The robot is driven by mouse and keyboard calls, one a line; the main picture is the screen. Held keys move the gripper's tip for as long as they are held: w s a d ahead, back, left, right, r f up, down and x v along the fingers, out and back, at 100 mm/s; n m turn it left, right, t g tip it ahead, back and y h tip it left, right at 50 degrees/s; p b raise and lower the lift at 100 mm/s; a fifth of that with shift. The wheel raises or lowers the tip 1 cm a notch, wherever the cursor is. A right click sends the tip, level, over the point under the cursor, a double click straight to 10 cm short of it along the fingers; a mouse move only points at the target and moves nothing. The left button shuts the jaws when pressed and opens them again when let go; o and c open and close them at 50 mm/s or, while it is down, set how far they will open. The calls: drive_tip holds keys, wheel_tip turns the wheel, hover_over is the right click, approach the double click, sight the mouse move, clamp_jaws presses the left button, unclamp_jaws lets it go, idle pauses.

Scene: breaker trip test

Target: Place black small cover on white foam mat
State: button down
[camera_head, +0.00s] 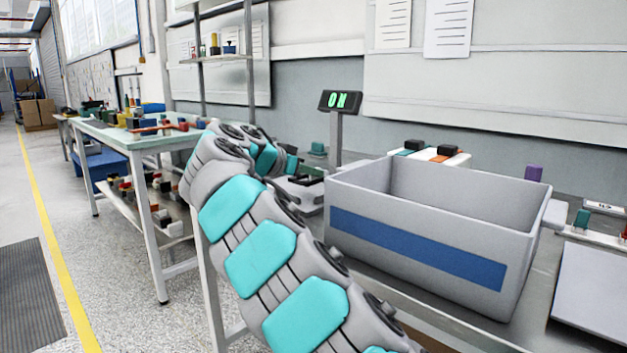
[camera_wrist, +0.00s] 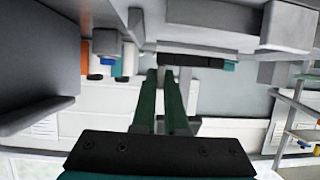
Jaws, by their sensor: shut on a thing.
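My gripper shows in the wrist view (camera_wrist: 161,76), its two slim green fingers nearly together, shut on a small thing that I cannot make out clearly. Dark parts lie behind the fingertips, so its outline is lost. In the head view my arm hides most of the gripper, near the foot of the ON display. Two small black blocks, one left (camera_head: 414,145) and one right (camera_head: 447,150), sit on a white holder behind the grey bin; I cannot tell if either is the cover. A flat whitish panel (camera_head: 592,287) at the lower right may be the white foam mat; nothing lies on its visible part.
A large grey bin (camera_head: 430,245) with a blue band stands between my arm and the panel. The ON display (camera_head: 340,101) stands on a post behind. A purple block (camera_head: 533,173) and a teal block (camera_head: 581,219) are at the right. Another workbench (camera_head: 125,137) stands left.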

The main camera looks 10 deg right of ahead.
sight(314, 182)
drive_tip(key=shift+w+d, duration=0.1)
drive_tip(key=shift+w, duration=0.2)
drive_tip(key=shift+w+d+f, duration=0.2)
drive_tip(key=shift+w+d, duration=0.2)
drive_tip(key=shift+w, duration=0.2)
drive_tip(key=shift+f, duration=1.4)
drive_tip(key=shift+f, duration=0.2)
drive_tip(key=c, duration=1)
unclamp_jaws()
drive_tip(key=shift+o, duration=0.2)
drive_tip(key=shift+r+p, duration=0.15)
drive_tip(key=shift+p, duration=0.2)
